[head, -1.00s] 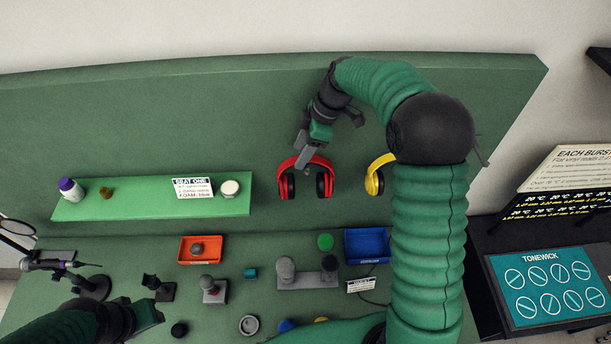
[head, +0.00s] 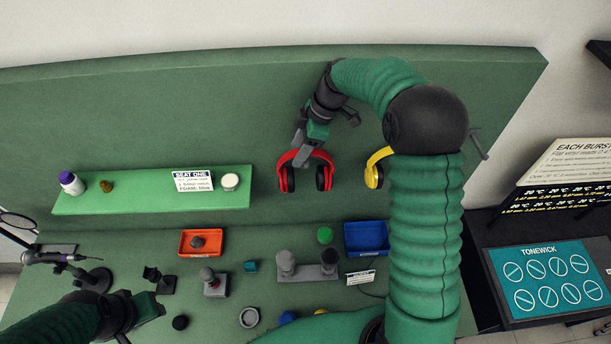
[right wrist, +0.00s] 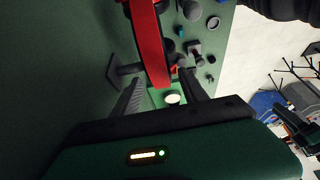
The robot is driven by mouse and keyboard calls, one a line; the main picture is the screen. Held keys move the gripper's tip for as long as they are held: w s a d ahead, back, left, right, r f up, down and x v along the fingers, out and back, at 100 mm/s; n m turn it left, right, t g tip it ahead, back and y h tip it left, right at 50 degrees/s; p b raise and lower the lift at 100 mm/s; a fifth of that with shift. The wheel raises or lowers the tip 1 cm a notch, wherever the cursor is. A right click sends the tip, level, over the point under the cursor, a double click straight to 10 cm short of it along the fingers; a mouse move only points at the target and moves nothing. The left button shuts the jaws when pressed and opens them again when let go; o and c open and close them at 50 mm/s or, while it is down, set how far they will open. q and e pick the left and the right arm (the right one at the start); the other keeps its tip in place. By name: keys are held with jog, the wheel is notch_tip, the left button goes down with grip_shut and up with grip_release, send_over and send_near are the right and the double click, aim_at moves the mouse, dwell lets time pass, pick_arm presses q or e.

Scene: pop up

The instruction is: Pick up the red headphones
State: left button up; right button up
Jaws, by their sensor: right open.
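The red headphones (head: 305,172) hang against the green back panel, to the left of the yellow headphones (head: 374,168). My right gripper (head: 303,150) is at the top of the red headband and is open. In the right wrist view the red headband (right wrist: 150,45) passes between the two spread fingers of my right gripper (right wrist: 160,92). I cannot tell whether a finger touches the band. My left gripper (head: 150,305) is low at the left over the bench, and its finger opening is unclear.
A green shelf (head: 150,200) holds a purple-capped bottle (head: 71,183), a white jar (head: 230,182) and a sign. An orange tray (head: 185,248), a blue tray (head: 366,252) and several small parts sit on the bench below. My right arm covers part of the yellow headphones.

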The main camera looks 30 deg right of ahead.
grip_shut()
dwell(0.3)
dwell(1.1)
